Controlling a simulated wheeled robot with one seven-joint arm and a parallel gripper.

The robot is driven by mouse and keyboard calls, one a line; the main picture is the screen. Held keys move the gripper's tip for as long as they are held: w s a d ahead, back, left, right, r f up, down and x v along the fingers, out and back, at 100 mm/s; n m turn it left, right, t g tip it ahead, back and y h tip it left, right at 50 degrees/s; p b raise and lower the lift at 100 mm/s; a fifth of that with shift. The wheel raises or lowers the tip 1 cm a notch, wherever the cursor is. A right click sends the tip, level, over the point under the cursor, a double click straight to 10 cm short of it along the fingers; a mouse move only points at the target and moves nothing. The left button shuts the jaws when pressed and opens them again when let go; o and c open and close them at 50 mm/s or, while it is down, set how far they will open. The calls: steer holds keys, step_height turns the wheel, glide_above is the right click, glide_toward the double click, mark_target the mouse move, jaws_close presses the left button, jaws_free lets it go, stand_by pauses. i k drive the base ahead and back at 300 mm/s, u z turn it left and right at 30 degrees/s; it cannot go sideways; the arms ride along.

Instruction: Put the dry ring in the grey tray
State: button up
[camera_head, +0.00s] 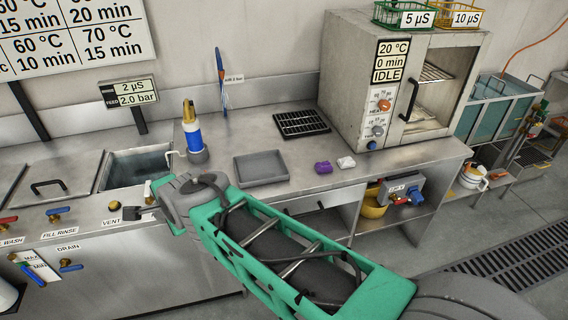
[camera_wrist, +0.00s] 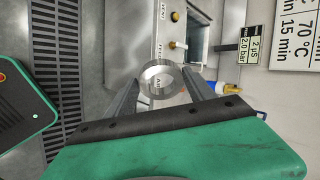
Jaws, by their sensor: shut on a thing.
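My gripper (camera_wrist: 161,82) is shut on a metal ring (camera_wrist: 160,66). In the wrist view the ring sits between the two dark fingertips, and part of a label shows through its hole. Whether its surface is wet or dry cannot be told. The grey tray (camera_head: 261,167) lies on the steel bench in the head view and looks empty. My arm reaches across the front of the bench to the left of the tray. The ring is not clearly visible in the head view.
A water-filled tank (camera_head: 137,168) is at left.

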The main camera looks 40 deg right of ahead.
mark_target(250, 172)
steer(key=z, duration=0.05)
steer(key=i, duration=1.05)
steer(key=u, duration=0.6)
